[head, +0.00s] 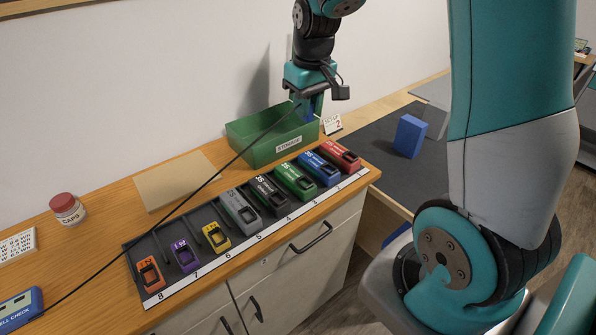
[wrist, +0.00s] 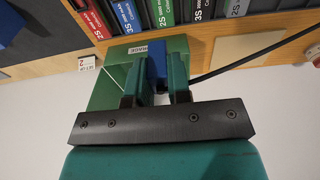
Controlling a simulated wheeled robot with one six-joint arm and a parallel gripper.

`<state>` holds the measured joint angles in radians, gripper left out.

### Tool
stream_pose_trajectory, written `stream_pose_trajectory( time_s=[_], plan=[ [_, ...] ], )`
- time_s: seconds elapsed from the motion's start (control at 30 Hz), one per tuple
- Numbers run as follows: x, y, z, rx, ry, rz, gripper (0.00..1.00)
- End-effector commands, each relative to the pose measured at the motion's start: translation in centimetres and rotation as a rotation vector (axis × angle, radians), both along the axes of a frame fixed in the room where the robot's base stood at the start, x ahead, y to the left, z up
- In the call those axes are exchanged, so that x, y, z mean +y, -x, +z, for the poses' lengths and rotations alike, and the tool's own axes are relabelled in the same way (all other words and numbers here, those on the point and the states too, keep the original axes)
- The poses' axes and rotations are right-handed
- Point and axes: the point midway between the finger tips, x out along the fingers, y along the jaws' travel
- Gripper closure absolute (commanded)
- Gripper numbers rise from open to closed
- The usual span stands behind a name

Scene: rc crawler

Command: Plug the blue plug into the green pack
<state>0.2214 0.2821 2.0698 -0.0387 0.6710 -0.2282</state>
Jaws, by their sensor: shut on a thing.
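My gripper (head: 309,103) is above the right end of the green storage bin, shut on the blue plug (head: 306,115). In the wrist view the blue plug (wrist: 156,66) sits between the two teal fingers (wrist: 155,84). A black cable (head: 215,172) runs from the plug down left towards a blue cell-check box (head: 20,307). The green pack (head: 295,180) lies in the rack between the black pack and the blue pack, its dark socket facing up. It also shows at the top of the wrist view (wrist: 163,12). The plug is apart from it.
The green storage bin (head: 256,153) stands behind the packs, below my gripper. Red (head: 341,155), blue (head: 319,168), black (head: 269,193) and grey (head: 239,209) packs fill nearby slots. Smaller yellow, purple and orange packs lie further left. A cap jar (head: 67,208) stands at left.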

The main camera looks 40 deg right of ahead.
Motion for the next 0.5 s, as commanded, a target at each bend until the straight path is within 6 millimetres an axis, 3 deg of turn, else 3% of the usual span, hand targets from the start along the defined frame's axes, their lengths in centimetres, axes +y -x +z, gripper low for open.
stream_pose_trajectory(
  time_s=[0.5],
  plan=[
    [0.1, 0.2, -13.1, 0.009, -0.002, 0.001, 1.00]
  ],
)
